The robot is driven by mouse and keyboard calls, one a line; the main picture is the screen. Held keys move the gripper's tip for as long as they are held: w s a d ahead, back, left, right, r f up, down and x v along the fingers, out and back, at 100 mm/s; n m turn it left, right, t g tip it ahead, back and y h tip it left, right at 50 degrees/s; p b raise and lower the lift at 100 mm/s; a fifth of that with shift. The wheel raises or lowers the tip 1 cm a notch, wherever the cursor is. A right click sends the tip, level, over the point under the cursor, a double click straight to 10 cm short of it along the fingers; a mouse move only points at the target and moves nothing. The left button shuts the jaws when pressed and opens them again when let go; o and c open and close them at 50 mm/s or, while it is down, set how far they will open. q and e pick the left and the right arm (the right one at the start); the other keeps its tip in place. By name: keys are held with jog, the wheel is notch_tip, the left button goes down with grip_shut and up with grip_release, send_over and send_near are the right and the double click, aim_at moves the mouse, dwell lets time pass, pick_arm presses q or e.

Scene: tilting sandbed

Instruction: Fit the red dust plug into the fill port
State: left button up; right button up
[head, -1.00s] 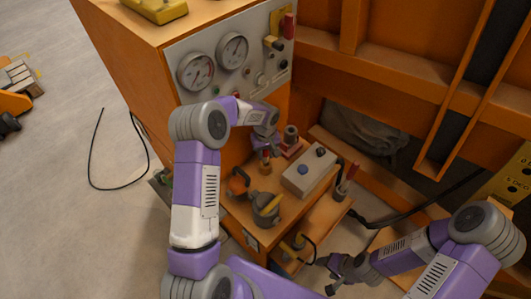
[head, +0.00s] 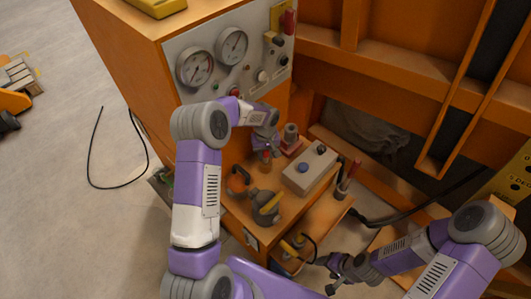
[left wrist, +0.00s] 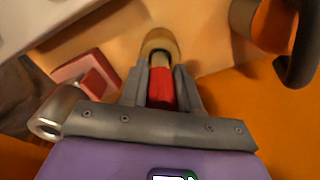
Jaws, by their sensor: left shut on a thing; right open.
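The red dust plug (left wrist: 160,88) is clamped between the fingers of my left gripper (left wrist: 160,90) in the left wrist view. Its far end is at the round tan-rimmed fill port (left wrist: 160,42). The plug appears lined up with the opening, but I cannot tell how far inside it is. In the head view my left gripper (head: 267,150) is low over the orange shelf, and the plug is mostly hidden by the fingers. My right gripper (head: 334,274) is open and empty at the lower right, apart from the shelf.
A grey box with buttons (head: 310,170) and a red-based fitting (head: 291,141) stand right of my left gripper. A yellow-and-grey valve (head: 265,206) and an orange handle (head: 238,181) are in front. A gauge panel (head: 215,62) rises behind.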

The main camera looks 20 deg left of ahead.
pick_arm(q)
jog(key=shift+f+b, duration=0.85)
jog(key=shift+f, duration=0.5)
jog(key=shift+r, duration=0.2)
jog(key=shift+r+p, duration=1.25)
jog(key=shift+r, duration=0.5)
jog(key=shift+f+b, duration=1.3)
jog(key=shift+f, duration=0.6)
jog(key=o, duration=1.1)
jog(key=shift+r, duration=0.1)
notch_tip(320, 180, up, 7)
jog(key=shift+r+p, duration=0.2)
jog(key=shift+p, duration=1.05)
